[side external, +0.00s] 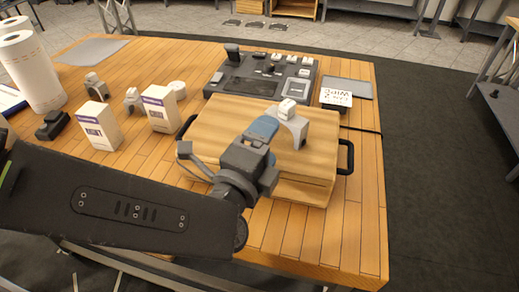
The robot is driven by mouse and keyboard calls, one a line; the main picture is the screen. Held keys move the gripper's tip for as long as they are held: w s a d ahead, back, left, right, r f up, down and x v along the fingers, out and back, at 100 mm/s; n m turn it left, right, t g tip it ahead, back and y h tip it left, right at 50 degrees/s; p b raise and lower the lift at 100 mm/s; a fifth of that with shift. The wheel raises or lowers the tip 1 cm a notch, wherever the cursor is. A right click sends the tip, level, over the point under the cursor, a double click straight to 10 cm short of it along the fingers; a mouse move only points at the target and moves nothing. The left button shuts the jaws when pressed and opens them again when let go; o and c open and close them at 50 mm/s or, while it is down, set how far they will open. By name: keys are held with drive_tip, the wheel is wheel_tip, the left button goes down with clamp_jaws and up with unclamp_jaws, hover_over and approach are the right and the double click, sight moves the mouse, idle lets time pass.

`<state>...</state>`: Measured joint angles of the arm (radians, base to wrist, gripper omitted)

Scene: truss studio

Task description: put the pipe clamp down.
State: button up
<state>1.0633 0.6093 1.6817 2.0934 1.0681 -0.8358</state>
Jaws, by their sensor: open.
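A pale grey arched pipe clamp (298,128) with a whitish block on top stands upright on the wooden case (220,118), near the middle of its lid. My gripper (268,126) is open, with its blue part just left of the clamp. From this side I cannot tell whether a finger still touches the clamp. The far finger and part of the clamp's left side are hidden.
The case has black handles (346,157) at its sides. Two white boxes (100,126) and several grey clamp-like pieces (95,84) stand left. The table's right front is clear.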

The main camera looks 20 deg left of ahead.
drive_tip(key=a+r+n+y, duration=0.1)
drive_tip(key=a+n+y, duration=0.1)
drive_tip(key=a, duration=0.3)
drive_tip(key=a+r+n+g+y, duration=0.1)
drive_tip(key=a+y, duration=0.1)
drive_tip(key=a, duration=0.3)
drive_tip(key=a+n+g+y, duration=0.1)
drive_tip(key=a+n+y, duration=0.1)
drive_tip(key=a, duration=0.2)
drive_tip(key=shift+w+a+r+n+y, duration=0.25)
drive_tip(key=shift+a+r+n+y, duration=0.05)
drive_tip(key=shift+a+r+y, duration=0.1)
drive_tip(key=s+a+n+g+y, duration=0.3)
drive_tip(key=a+n+g, duration=0.2)
drive_tip(key=a, duration=0.7)
drive_tip(key=s+a+r+n+g+h, duration=0.1)
drive_tip(key=s+a+n+g+h, duration=0.1)
drive_tip(key=s, duration=0.6)
drive_tip(key=s+a+n+g+h, duration=0.3)
drive_tip(key=s+a+n, duration=0.3)
drive_tip(key=s+n, duration=0.2)
drive_tip(key=shift+s+a+r+h, duration=0.4)
drive_tip(key=shift+s+h, duration=0.1)
drive_tip(key=shift+s, duration=0.2)
drive_tip(key=shift+c, duration=0.3)
drive_tip(key=shift+c, duration=0.7)
